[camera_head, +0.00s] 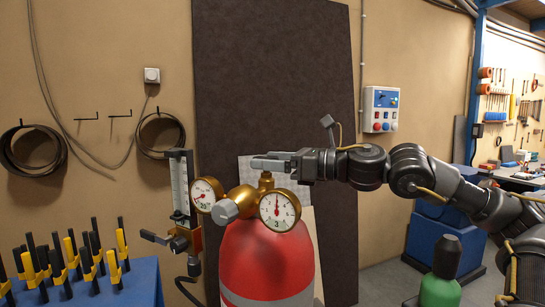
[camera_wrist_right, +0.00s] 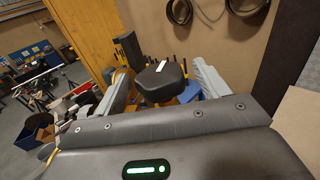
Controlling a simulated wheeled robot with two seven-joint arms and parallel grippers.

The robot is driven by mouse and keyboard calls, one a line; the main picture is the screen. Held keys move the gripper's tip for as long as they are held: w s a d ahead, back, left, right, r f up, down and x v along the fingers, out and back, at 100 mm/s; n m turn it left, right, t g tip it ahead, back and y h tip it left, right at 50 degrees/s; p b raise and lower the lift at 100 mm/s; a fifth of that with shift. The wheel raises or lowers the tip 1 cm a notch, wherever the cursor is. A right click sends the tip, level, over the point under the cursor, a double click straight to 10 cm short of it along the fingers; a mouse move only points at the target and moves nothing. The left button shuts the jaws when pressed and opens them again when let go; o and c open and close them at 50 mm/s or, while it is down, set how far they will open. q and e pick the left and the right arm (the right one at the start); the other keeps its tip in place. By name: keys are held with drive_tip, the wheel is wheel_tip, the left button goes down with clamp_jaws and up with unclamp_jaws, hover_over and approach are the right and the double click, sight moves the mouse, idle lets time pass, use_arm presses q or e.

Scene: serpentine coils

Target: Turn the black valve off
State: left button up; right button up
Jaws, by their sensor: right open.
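The red gas cylinder (camera_head: 268,262) stands upright with a brass regulator and two round gauges, the left gauge (camera_head: 206,194) and the right gauge (camera_head: 279,210). A flowmeter (camera_head: 180,187) hangs at its left with a small black knob (camera_head: 148,236) sticking out to the left. My right gripper (camera_head: 268,164) is over the top of the regulator, pointing left. In the right wrist view a black faceted knob (camera_wrist_right: 160,84) with a white mark shows between the two spread fingers; I cannot tell whether they touch it. My left gripper is out of view.
A blue table (camera_head: 146,282) with several yellow-and-black clamps (camera_head: 72,252) stands at the lower left. A dark panel (camera_head: 275,80) leans on the wall behind the cylinder. A green cylinder (camera_head: 440,285) stands at the lower right, under my right arm.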

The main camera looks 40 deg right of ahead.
drive_tip(key=c, duration=1)
drive_tip(key=shift+m+h, duration=0.3)
drive_tip(key=shift+h, duration=0.2)
drive_tip(key=m+h, duration=0.1)
drive_tip(key=m+t+h+b, duration=0.1)
drive_tip(key=h, duration=0.1)
drive_tip(key=m+t+h+b, duration=0.1)
drive_tip(key=h, duration=0.1)
drive_tip(key=shift+s+a+f, duration=0.1)
drive_tip(key=shift+a+f, duration=0.05)
drive_tip(key=shift+a, duration=0.15)
drive_tip(key=m+h+b, duration=0.2)
drive_tip(key=h, duration=0.1)
drive_tip(key=shift+a+m+h, duration=0.1)
drive_tip(key=shift+m+h, duration=0.2)
drive_tip(key=shift+h, duration=0.1)
drive_tip(key=shift+m+h+b, duration=0.6)
drive_tip(key=shift+h+b, duration=0.2)
